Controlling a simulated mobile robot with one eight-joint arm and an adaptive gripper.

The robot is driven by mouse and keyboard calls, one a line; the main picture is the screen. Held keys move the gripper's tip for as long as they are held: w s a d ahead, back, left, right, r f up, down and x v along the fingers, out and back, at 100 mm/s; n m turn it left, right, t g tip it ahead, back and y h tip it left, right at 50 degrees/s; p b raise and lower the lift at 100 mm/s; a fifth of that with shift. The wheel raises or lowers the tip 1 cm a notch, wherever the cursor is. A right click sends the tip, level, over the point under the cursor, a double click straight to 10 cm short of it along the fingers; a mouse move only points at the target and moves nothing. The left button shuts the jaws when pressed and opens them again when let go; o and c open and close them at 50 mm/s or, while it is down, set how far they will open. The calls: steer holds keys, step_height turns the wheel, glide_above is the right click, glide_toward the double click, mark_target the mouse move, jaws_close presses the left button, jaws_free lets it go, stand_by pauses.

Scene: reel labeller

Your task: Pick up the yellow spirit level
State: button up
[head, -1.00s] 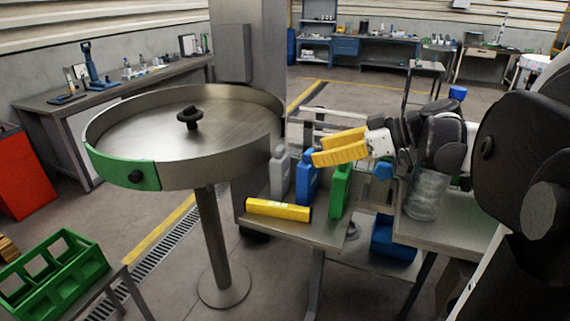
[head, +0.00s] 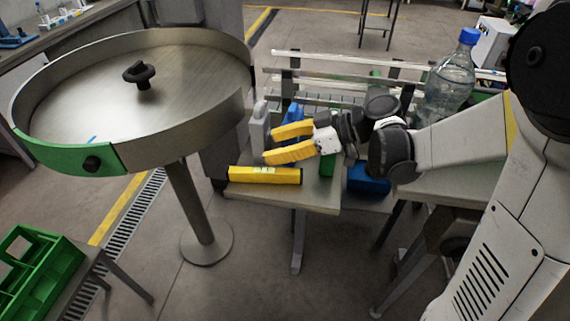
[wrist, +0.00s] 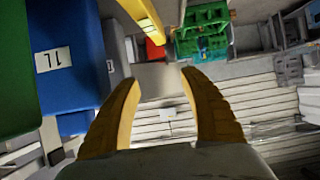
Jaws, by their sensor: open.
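The yellow spirit level (head: 265,175) lies flat along the front edge of a small grey table (head: 318,196) in the head view. It also shows as a yellow bar at the top of the wrist view (wrist: 143,16), partly cut off. My gripper (head: 270,146) has yellow fingers, spread apart with nothing between them. It reaches in from the right, above and behind the level, apart from it. In the wrist view the empty fingers (wrist: 159,80) point past the jugs.
A grey jug (head: 259,131), a blue jug (wrist: 65,60) and a green jug (wrist: 15,75) stand close by on the table. A round metal turntable (head: 195,75) is at left, a green crate (head: 38,262) at lower left. A clear bottle (head: 446,85) stands at right.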

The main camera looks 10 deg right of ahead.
steer(key=b, duration=0.3)
glide_toward(250, 175)
steer(key=w+a+f, duration=0.2)
steer(key=shift+f, duration=0.3)
steer(key=b+x, duration=0.2)
steer(key=x, duration=0.5)
steer(key=shift+a, duration=0.25)
jaws_close()
